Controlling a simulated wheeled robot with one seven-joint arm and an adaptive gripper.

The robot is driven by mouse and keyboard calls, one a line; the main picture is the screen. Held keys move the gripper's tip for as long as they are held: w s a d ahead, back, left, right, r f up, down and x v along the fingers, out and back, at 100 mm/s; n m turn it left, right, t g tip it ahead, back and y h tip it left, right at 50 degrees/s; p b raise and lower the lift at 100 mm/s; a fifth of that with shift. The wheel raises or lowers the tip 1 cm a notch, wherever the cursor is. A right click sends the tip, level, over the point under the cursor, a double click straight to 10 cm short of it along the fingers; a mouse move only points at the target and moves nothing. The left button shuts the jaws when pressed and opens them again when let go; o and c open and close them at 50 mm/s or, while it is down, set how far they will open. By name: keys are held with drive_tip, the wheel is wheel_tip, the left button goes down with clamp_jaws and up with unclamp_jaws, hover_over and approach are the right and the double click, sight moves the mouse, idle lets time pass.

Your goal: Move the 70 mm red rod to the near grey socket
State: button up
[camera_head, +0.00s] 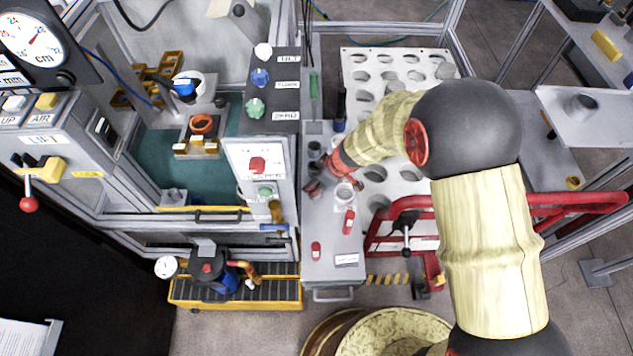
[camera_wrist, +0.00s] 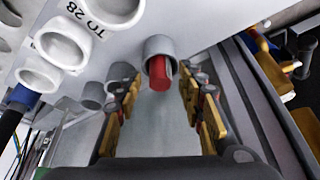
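In the wrist view a red rod (camera_wrist: 160,74) stands in a grey socket (camera_wrist: 160,47), its end towards me. My gripper (camera_wrist: 158,88) is open, with one yellow and dark finger on each side of the rod, apart from it. In the head view my gripper (camera_head: 320,172) is low over the narrow grey bench (camera_head: 325,228); its fingers are small and partly mixed with dark and red parts there. Two red pieces show on the bench, one longer (camera_head: 348,221) and one shorter (camera_head: 316,251). I cannot tell their lengths or which one the wrist view shows.
A white plate with several holes (camera_head: 365,92) lies beyond my arm. A grey control cabinet with a red button (camera_head: 257,165) borders the bench on the left. A red tubular frame (camera_head: 398,208) stands to the right. White rings (camera_wrist: 62,48) crowd the wrist view's upper left.

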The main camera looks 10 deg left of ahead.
drive_tip(key=shift+r, duration=0.15)
drive_tip(key=p+v, duration=0.4)
drive_tip(key=v, duration=0.8)
drive_tip(key=s+d+r+m+t, duration=0.1)
drive_tip(key=d+r+m, duration=0.35)
drive_tip(key=r, duration=0.75)
drive_tip(key=s+d+r+m+t+h, duration=0.1)
drive_tip(key=s+d+r+m+h, duration=0.1)
drive_tip(key=s+d+r+m, duration=0.2)
drive_tip(key=s+d+r+m+t+h, duration=0.1)
drive_tip(key=s+d+r+m, duration=0.4)
drive_tip(key=s+d+r, duration=0.6)
drive_tip(key=s+d+h, duration=0.1)
drive_tip(key=s+d, duration=0.2)
drive_tip(key=d, duration=0.4)
drive_tip(key=shift+r+t, duration=0.3)
drive_tip(key=shift+t, duration=0.1)
drive_tip(key=shift+s+m, duration=0.1)
drive_tip(key=shift+m, duration=0.15)
